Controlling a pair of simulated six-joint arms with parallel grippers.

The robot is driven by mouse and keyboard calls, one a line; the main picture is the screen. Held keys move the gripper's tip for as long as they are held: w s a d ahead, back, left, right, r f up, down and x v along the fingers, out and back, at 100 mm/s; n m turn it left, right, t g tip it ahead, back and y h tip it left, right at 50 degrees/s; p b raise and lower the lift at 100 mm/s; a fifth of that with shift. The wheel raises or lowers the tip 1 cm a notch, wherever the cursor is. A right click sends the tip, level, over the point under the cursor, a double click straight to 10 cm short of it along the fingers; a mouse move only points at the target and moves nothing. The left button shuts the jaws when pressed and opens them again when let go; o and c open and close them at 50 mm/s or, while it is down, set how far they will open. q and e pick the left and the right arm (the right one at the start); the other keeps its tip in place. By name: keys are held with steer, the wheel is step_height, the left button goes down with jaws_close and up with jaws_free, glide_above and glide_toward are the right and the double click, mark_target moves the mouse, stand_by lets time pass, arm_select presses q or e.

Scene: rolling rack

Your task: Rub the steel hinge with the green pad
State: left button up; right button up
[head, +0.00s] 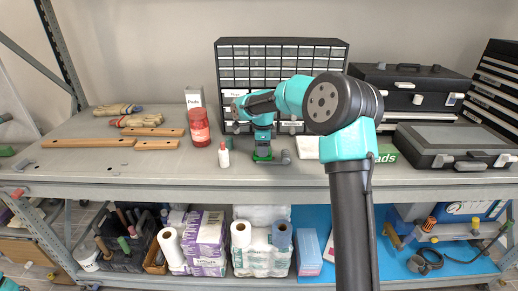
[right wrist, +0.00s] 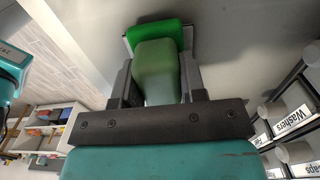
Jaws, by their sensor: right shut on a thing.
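My right gripper (head: 263,142) points down over the shelf top and is shut on the green pad (head: 262,153). In the right wrist view the jaws (right wrist: 155,85) clamp a dull green block, with the bright green pad face (right wrist: 158,33) at its far end. A grey metal piece, seemingly the steel hinge (head: 286,157), lies on the shelf at the pad's right. The pad is at or just above it; contact cannot be told. A thin pale edge shows beside the pad in the right wrist view. My left gripper is not in view.
A small white bottle with a red cap (head: 224,154) and a red jar (head: 199,128) stand left of the pad. A drawer cabinet (head: 230,62) stands behind. A black case (head: 455,143) is at right.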

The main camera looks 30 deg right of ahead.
mark_target(277, 158)
steer(key=shift+s+d+r, duration=0.1)
steer(key=shift+s+d, duration=0.45)
steer(key=shift+d, duration=0.3)
steer(key=shift+s+d, duration=0.55)
steer(key=shift+d, duration=0.25)
steer(key=shift+s+d, duration=0.5)
steer(key=shift+d, duration=0.3)
steer(key=shift+w+a, duration=0.1)
steer(key=shift+w+a+f, duration=0.15)
steer(key=shift+w+a, duration=0.35)
steer(key=shift+a, duration=0.3)
steer(key=shift+w+a+f, duration=0.1)
steer(key=shift+w+a, duration=0.35)
steer(key=shift+a, duration=0.3)
steer(key=shift+w+a, duration=0.55)
steer(key=shift+a, duration=0.25)
steer(key=shift+w+a, duration=0.5)
steer(key=shift+a, duration=0.25)
steer(key=shift+r, duration=0.1)
